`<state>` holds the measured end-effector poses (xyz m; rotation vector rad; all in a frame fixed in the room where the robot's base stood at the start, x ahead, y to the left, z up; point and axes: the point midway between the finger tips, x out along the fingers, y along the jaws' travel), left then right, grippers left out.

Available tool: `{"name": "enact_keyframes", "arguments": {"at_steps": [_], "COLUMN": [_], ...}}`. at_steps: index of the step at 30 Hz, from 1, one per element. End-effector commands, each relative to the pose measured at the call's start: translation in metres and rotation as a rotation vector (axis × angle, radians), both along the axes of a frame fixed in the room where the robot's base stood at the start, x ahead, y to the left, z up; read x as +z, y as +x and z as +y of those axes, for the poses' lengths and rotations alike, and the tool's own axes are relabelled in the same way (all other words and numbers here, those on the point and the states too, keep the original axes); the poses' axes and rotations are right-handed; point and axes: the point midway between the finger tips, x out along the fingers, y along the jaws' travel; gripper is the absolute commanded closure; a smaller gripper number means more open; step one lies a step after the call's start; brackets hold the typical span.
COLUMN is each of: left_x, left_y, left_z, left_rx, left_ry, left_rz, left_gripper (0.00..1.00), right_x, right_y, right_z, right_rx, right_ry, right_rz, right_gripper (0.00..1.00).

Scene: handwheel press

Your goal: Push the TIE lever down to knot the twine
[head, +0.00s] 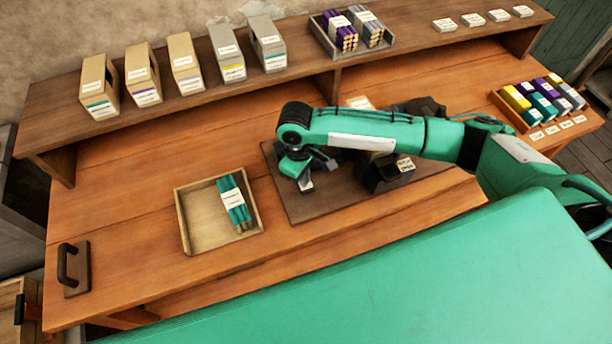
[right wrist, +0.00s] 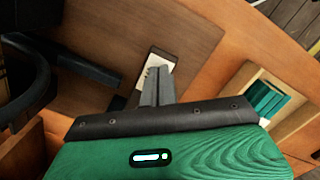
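My right gripper (head: 318,163) comes in from the right over the dark baseboard (head: 290,201). In the right wrist view its two grey fingers (right wrist: 158,84) are together, with nothing visible between them. Their tips overlap a small dark piece with a white label (right wrist: 157,64); I cannot tell if they touch it. That labelled piece shows in the head view (head: 306,186) just below the gripper. Its lettering is too small to read, so I cannot confirm it is the TIE lever. A black block with a white label (head: 385,172) stands right of it, partly hidden by my arm. My left gripper is not in view.
A dark handle (head: 68,265) is at the table's left end. Boxes line the back shelf (head: 160,112). A crate of coloured rolls (head: 516,118) is far right.

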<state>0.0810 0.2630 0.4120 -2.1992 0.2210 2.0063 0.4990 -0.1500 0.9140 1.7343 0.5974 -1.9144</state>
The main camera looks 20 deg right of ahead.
Motion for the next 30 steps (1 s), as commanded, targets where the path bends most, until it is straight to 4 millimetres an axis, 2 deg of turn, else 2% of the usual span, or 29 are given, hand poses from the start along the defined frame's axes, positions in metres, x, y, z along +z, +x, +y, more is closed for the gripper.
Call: {"name": "enact_keyframes", "arguments": {"at_steps": [12, 19, 30], "left_x": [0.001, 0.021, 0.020], "left_y": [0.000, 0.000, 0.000], "left_z": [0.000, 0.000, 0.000], "left_rx": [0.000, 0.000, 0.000], "left_ry": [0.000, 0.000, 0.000], "left_rz": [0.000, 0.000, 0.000], "left_gripper": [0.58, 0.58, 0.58], "right_x": [-0.003, 0.009, 0.008], "right_y": [-0.001, 0.019, 0.024], "right_z": [0.000, 0.017, 0.019], "right_rx": [0.001, 0.001, 0.000], "right_ry": [-0.001, 0.000, 0.001], "right_rz": [0.004, 0.003, 0.000], "right_gripper": [1.00, 1.00, 1.00]}}
